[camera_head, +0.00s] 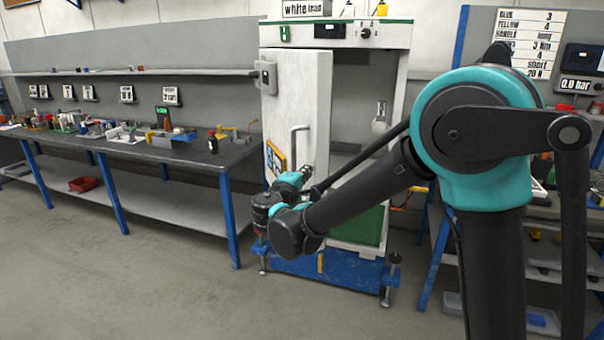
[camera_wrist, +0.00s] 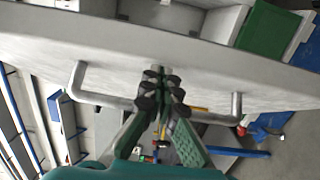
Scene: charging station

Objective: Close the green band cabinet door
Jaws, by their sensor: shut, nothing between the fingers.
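The white cabinet (camera_head: 385,95) has a thin green band (camera_head: 275,22) along its top edge. Its door (camera_head: 308,85) stands partly open, and the interior shows to the right of it. A grey bar handle (camera_head: 294,145) is on the door; it also shows in the wrist view as a long bent bar (camera_wrist: 100,98). My gripper (camera_head: 306,172) is at the door's lower part, near the handle's lower end. In the wrist view my gripper (camera_wrist: 160,82) is shut and empty, its fingers overlapping the handle's middle. Whether they touch the handle or door (camera_wrist: 215,70) is unclear.
A long workbench (camera_head: 130,150) with small tools and parts stands to the left. A red tray (camera_head: 83,184) lies on its lower shelf. The cabinet stands on a blue base (camera_head: 325,273). Another bench is at the right, partly behind my arm. The floor (camera_head: 130,280) in front is clear.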

